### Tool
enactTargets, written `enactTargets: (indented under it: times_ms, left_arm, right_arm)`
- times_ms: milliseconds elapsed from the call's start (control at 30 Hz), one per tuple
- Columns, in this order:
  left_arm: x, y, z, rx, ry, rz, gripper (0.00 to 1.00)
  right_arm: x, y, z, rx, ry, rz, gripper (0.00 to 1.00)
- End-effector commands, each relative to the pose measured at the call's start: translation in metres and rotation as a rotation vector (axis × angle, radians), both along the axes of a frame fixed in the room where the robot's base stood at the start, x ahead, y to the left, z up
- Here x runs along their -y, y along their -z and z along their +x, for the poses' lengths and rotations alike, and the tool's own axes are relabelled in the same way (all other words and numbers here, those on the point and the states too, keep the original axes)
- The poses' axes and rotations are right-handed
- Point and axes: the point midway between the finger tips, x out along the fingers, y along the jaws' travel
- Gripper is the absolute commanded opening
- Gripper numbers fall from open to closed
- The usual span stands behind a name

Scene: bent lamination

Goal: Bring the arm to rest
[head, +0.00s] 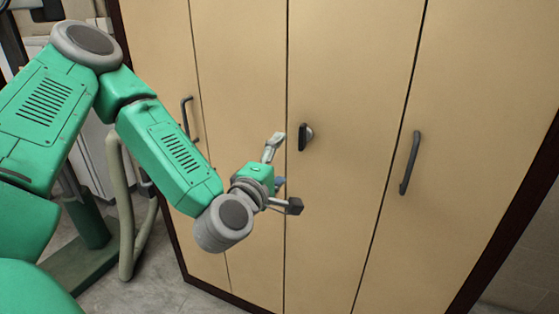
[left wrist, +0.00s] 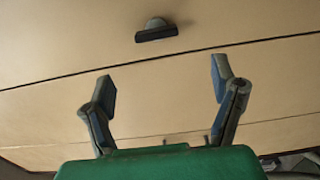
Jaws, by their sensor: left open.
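My left arm, green with grey joints, comes in from the left in the head view and reaches toward a tan wooden cabinet (head: 345,60). My left gripper (head: 285,173) is open and empty in front of the cabinet's middle doors. A dark knob (head: 305,137) on a door is to the right of the gripper, apart from it. In the left wrist view the two fingers (left wrist: 164,90) are spread wide with nothing between them, and the knob (left wrist: 156,31) shows beyond them. My right gripper is in neither view.
A dark bar handle (head: 409,163) is on a door to the right, and another handle (head: 188,119) is on the left door behind my arm. The doors look closed. A pale curved tube (head: 122,205) stands at left. Grey floor shows at the bottom.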

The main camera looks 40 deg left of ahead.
Motion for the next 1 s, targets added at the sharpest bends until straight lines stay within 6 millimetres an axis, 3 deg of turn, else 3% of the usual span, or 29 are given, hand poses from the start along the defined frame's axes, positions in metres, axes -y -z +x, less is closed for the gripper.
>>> enactTargets:
  times_ms: [367,467,567,667,833,900,1000]
  left_arm:
    - [0.001,0.001,0.000,-0.004,0.003,0.002,0.79]
    - [0.011,0.014,0.000,-0.049,0.040,0.039,0.79]
    - [0.036,0.051,-0.005,-0.175,0.141,0.144,0.79]
    - [0.068,0.110,-0.023,-0.367,0.303,0.307,0.79]
    - [0.105,0.217,-0.092,-0.719,0.642,0.622,0.79]
    - [0.108,0.254,-0.129,-0.857,0.790,0.750,0.79]
    - [0.104,0.296,-0.185,-1.034,1.003,0.916,0.79]
  right_arm:
    - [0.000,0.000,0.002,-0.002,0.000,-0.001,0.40]
    - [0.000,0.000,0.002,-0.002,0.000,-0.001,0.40]
    - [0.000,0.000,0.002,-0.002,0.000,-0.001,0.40]
    - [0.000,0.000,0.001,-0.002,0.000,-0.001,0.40]
    - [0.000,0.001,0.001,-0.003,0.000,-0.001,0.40]
    - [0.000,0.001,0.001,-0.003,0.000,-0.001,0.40]
    - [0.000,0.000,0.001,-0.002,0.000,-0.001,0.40]
